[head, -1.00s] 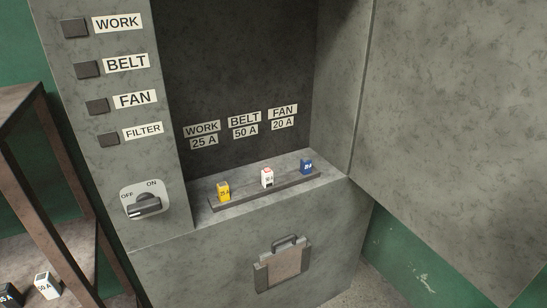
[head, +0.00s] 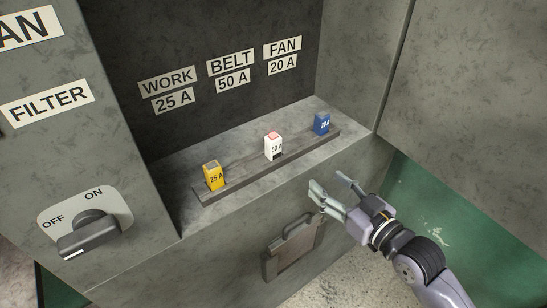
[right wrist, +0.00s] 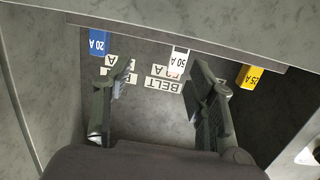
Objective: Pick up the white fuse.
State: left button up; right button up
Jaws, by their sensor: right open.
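The white fuse (head: 273,147), marked 50 A with a red top, stands upright in the middle of the dark fuse strip (head: 237,173), under the BELT 50 A labels. It also shows in the right wrist view (right wrist: 179,60), beyond the fingers. My right gripper (head: 330,190) is open and empty, in front of the cabinet ledge, below and to the right of the white fuse and apart from it. Its two spread fingers show in the right wrist view (right wrist: 160,85). My left gripper is in neither current view.
A yellow 25 A fuse (head: 213,176) stands left of the white one, and a blue 20 A fuse (head: 321,123) stands right. A rotary switch (head: 88,232) is on the left panel. A handled plate (head: 293,249) is on the cabinet front. The cabinet door (head: 455,90) stands at right.

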notch_tip(320, 180, up, 4)
jog(key=s+a+n+y, duration=0.1)
jog(key=s+a, duration=0.1)
jog(key=p, duration=0.2)
send_near(277, 146)
jog(key=x, duration=0.5)
jog(key=shift+w+r, duration=0.3)
jog(key=shift+w, duration=0.1)
jog(key=shift+f+p+x, duration=0.2)
jog(key=shift+p+x, duration=0.05)
jog(key=shift+x, duration=1.3)
jog(key=shift+f+p+x, duration=0.15)
jog(key=shift+p+x, duration=0.1)
jog(key=shift+x, duration=1.25)
jog(key=shift+s+a, duration=0.15)
jog(key=shift+s, duration=0.1)
jog(key=shift+c, duration=0.6)
grip_shut()
